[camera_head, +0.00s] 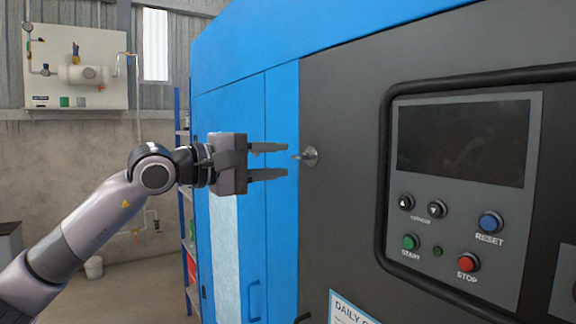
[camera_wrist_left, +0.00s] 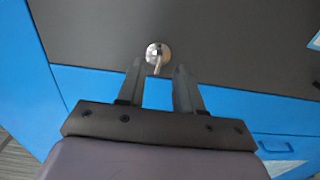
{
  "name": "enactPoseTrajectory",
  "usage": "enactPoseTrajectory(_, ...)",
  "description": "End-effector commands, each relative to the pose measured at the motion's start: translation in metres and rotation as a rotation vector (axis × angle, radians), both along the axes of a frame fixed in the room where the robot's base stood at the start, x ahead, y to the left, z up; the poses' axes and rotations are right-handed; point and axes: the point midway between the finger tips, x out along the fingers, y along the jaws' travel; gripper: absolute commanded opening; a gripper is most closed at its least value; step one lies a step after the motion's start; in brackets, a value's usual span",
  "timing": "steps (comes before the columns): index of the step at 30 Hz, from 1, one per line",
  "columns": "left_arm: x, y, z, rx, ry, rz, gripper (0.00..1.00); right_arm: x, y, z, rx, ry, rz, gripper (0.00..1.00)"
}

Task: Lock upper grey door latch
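The upper latch (camera_head: 309,156) is a small silver knob with a short lever, set near the left edge of the dark grey door (camera_head: 340,110). In the left wrist view the latch (camera_wrist_left: 157,54) sits just beyond the fingertips, with its lever pointing toward the gap between them. My left gripper (camera_head: 287,160) is open and level with the latch, its two fingers one above the other in the head view. In the left wrist view the left gripper (camera_wrist_left: 157,68) has nothing between its fingers. I cannot tell if the fingertips touch the latch. My right gripper is out of view.
A control panel (camera_head: 465,190) with a dark screen and several buttons is on the grey door at right. The blue cabinet side (camera_head: 285,90) lies behind my gripper. A blue shelf (camera_head: 184,200) and a wall board with a small tank (camera_head: 78,75) stand farther back left.

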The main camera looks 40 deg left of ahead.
Motion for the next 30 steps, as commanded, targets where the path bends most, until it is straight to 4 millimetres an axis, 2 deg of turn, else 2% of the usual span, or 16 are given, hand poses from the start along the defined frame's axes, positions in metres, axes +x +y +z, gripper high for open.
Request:
enactPoseTrajectory(8,-0.019,0.008,-0.001,0.001,-0.001,0.001,0.35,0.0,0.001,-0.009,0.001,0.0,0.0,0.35)
enactPoseTrajectory(25,-0.02,0.008,0.0,-0.001,-0.001,0.0,0.35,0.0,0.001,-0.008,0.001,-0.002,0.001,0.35)
enactPoseTrajectory(28,-0.018,0.001,-0.004,-0.028,0.006,-0.024,0.35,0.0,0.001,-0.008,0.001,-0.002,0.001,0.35)
enactPoseTrajectory(30,-0.016,-0.014,-0.011,-0.098,0.019,-0.082,0.35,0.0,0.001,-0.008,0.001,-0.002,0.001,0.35)
